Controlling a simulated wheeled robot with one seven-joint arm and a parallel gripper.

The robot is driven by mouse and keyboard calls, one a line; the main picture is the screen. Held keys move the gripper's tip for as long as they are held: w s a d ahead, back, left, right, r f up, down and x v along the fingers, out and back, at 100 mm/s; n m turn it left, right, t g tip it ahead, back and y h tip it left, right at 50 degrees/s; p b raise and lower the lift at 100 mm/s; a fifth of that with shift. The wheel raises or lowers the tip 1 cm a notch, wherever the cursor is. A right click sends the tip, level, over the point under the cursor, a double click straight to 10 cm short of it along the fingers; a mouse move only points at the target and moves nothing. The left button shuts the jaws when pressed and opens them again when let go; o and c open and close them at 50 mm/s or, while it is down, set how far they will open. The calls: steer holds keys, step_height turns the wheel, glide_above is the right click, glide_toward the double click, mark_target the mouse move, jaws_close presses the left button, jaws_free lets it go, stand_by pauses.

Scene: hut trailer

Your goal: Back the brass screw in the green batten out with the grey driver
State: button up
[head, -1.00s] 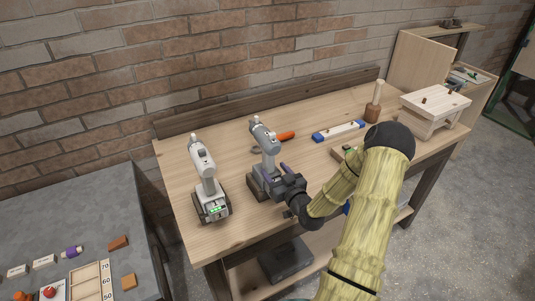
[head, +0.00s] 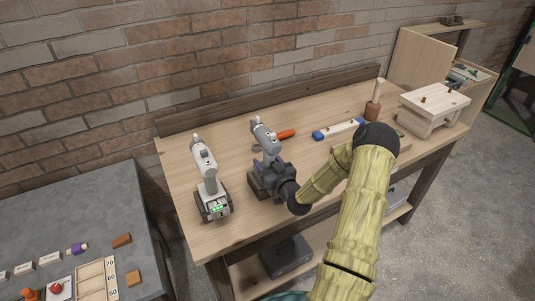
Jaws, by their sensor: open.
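The grey driver (head: 266,142) stands upright on its dark base near the middle of the workbench. My gripper (head: 261,171) is at the driver's handle, just above the base. The brass screw cannot be made out.
A white driver (head: 207,180) stands left of the grey one. Behind are an orange-handled tool (head: 286,134) and a white batten with blue ends (head: 338,130).

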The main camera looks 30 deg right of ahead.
mark_target(267, 138)
steer(key=shift+c, duration=0.5)
jaws_close()
steer(key=shift+r, duration=0.1)
steer(key=shift+r+b, duration=1.05)
steer(key=shift+r, duration=3.95)
steer(key=shift+r, duration=0.1)
